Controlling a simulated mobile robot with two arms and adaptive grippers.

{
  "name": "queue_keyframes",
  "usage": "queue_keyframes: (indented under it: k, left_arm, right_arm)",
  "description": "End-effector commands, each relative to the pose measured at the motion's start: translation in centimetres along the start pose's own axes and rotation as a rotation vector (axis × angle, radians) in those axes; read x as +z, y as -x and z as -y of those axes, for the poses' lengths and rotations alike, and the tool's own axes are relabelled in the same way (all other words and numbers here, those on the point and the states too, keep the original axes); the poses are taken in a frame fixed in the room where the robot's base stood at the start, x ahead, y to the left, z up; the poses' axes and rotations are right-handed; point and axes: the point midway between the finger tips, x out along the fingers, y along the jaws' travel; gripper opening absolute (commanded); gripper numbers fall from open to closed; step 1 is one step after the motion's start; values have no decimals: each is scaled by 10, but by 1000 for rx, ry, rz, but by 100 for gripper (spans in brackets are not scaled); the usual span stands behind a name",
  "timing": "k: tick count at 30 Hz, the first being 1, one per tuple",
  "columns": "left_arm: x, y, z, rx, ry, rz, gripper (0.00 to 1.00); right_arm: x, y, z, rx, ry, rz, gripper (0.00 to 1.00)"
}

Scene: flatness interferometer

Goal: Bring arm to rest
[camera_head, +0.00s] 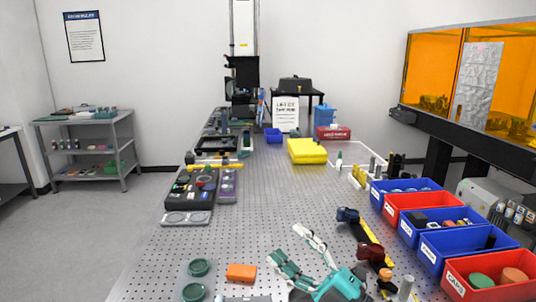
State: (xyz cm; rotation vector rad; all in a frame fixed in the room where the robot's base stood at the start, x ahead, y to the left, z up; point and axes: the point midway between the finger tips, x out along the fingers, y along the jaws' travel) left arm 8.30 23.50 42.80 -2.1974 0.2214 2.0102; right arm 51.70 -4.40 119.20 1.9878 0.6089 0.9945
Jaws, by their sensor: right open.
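My right gripper (287,243) shows at the bottom centre of the head view, with teal and white fingers. Its two fingers are spread apart over the perforated metal table (265,205), and nothing shows between them. An orange block (241,272) lies to the left of the fingers, apart from them. My left gripper does not show in this view.
Teal round pieces (198,267) lie at the front left. A black-and-yellow tool (362,228) lies close right of my right gripper. Blue and red bins (425,201) line the right edge. A yellow case (307,152) stands farther back. The table's middle is clear.

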Motion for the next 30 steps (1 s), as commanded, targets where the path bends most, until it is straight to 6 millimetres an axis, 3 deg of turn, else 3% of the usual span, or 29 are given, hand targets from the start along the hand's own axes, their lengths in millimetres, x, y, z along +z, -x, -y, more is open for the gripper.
queue_keyframes:
  k: [3, 6, 9, 11, 15, 18, 24, 30]
  left_arm:
    - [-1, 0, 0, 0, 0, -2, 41]
    - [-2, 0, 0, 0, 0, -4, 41]
    - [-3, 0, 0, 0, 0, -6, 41]
    - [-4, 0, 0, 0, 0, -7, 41]
    - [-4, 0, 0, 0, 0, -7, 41]
    - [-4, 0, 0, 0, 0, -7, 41]
    - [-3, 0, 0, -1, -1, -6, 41]
    - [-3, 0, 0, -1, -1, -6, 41]
  right_arm:
    - [52, 46, -4, 175, -222, 365, 55]
    - [92, 105, 18, 236, -397, 696, 55]
    - [111, 169, 55, 226, -549, 992, 55]
    - [112, 208, 80, 194, -634, 1153, 55]
    - [94, 280, 130, 88, -792, 1444, 55]
    - [75, 315, 155, 10, -872, 1581, 55]
    - [32, 365, 187, -136, -996, 1774, 55]
    - [-12, 402, 208, -283, -1100, 1917, 55]
